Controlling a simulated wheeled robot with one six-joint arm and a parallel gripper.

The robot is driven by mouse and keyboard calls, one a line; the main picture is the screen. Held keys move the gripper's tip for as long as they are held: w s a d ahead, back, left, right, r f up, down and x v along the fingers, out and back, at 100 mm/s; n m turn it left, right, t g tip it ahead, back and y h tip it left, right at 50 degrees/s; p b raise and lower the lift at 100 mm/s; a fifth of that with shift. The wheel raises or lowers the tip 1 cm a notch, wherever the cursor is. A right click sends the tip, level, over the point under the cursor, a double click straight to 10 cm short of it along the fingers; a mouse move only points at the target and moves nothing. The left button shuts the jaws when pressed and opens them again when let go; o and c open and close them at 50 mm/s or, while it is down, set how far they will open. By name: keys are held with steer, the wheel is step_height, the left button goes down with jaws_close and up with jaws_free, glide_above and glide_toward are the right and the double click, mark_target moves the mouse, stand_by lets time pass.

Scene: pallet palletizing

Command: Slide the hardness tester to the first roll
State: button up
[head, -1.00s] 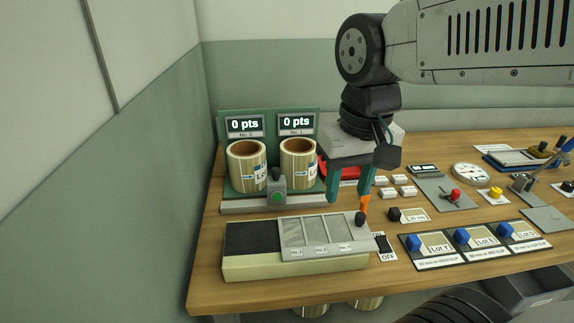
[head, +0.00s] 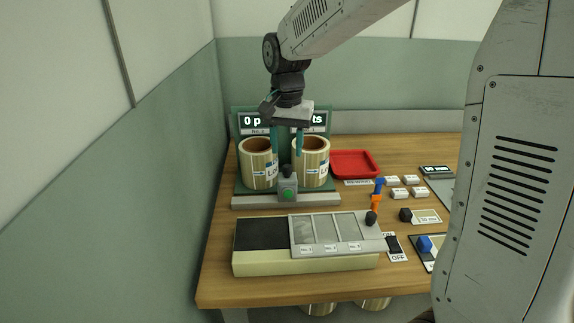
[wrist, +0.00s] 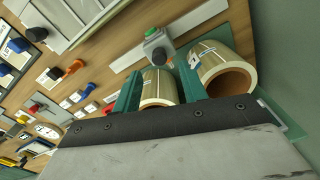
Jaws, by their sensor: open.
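The hardness tester (head: 288,188) is a small grey block with a green button and a dark knob on top. It sits on a pale rail (head: 245,202) in front of the gap between two striped rolls. The left roll (head: 256,172) and right roll (head: 318,172) stand on a green stand with score displays above. My gripper (head: 286,155) is open and empty, fingers pointing down above and behind the tester's knob, in front of the displays. In the wrist view the tester (wrist: 157,48) lies just beyond the open fingertips, the rolls close beside and behind the fingers.
A cream box with a grey sliding panel (head: 330,232) lies in front of the rail. A red tray (head: 352,164), white labels and an orange-and-blue piece (head: 377,195) are to the right. A green wall is close on the left.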

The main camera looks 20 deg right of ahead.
mark_target(287, 166)
step_height(287, 166, down, 6)
stand_by(0.4)
jaws_close()
